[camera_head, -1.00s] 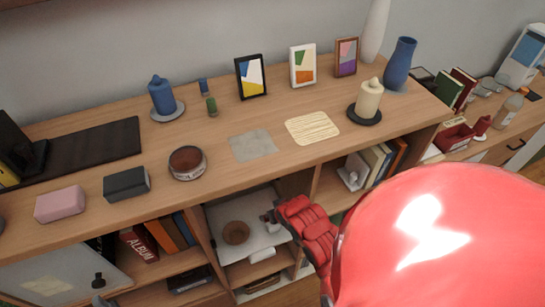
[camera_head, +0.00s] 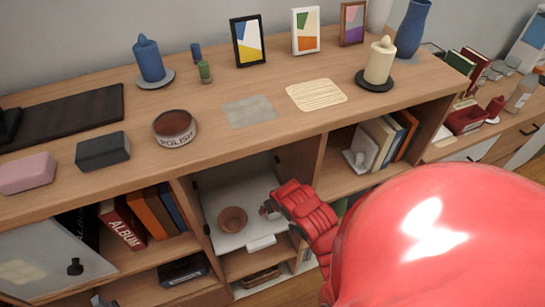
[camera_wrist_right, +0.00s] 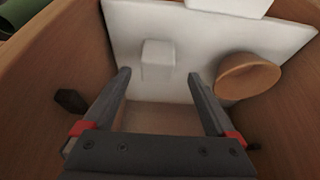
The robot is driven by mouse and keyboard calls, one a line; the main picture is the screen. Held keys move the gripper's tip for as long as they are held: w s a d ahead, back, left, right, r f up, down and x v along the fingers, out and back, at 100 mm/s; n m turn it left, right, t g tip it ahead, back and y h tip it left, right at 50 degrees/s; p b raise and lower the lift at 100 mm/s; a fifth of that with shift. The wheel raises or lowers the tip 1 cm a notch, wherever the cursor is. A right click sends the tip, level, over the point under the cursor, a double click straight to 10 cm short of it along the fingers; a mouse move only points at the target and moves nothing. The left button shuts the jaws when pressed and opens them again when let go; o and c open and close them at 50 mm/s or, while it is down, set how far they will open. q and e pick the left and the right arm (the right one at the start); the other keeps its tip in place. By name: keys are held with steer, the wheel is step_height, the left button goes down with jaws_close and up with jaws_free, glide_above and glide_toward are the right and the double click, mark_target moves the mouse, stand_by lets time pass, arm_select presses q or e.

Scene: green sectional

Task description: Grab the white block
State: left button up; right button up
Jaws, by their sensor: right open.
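A small white block (camera_wrist_right: 157,53) lies on a white panel (camera_wrist_right: 130,25) in the right wrist view, ahead of and between the fingertips. My right gripper (camera_wrist_right: 159,76) is open and empty, with its fingers apart and not touching the block. In the head view, my red right gripper (camera_head: 266,210) reaches over the white panel (camera_head: 215,200) in the middle compartment and appears to hide this block. A second white blocky piece (camera_head: 262,243) lies at the panel's front edge. A grey tip (camera_head: 103,300) at the bottom left edge may be my left gripper; its jaws cannot be made out.
A brown bowl (camera_head: 233,219) sits left of the gripper; it also shows in the right wrist view (camera_wrist_right: 248,75). Wooden walls (camera_wrist_right: 45,60) enclose the compartment closely. The cabinet top (camera_head: 230,145) above holds candles, frames and a polish tin (camera_head: 174,128).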

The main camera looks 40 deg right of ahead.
steer(key=b+x, duration=0.4)
steer(key=shift+d+f, duration=0.2)
steer(key=shift+f, duration=0.2)
steer(key=shift+w+f+b, duration=0.15)
steer(key=shift+f+b, duration=0.05)
steer(key=shift+b, duration=0.2)
steer(key=shift+r, duration=0.2)
steer(key=shift+c, duration=0.4)
steer(key=c, duration=1.4)
steer(key=shift+o, duration=0.2)
